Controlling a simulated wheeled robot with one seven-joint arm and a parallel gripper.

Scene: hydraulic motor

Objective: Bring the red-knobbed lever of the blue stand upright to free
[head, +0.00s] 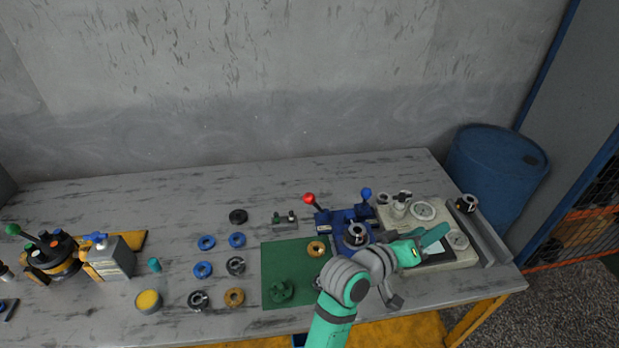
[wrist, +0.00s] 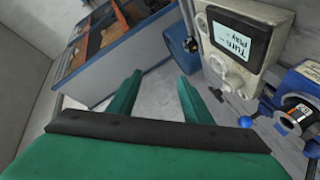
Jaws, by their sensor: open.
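The blue stand (head: 323,223) is on the right half of the table in the head view. Its red-knobbed lever (head: 309,198) leans up and to the left from the stand's left side. A second lever with a blue knob (head: 366,192) rises at the stand's right. In the wrist view only part of the stand (wrist: 298,82) and the blue knob (wrist: 245,121) show at the right edge; the red knob is out of view. My gripper (head: 437,236) is over the beige panel, right of the stand, apart from the red lever. In the wrist view its fingers (wrist: 160,76) are apart and empty.
The beige panel (head: 460,213) with gauges stands right of the blue stand. A green mat (head: 275,262) and several rings lie to its left. A blue barrel (head: 492,165) stands beyond the table's right end. My arm crosses the table's front edge.

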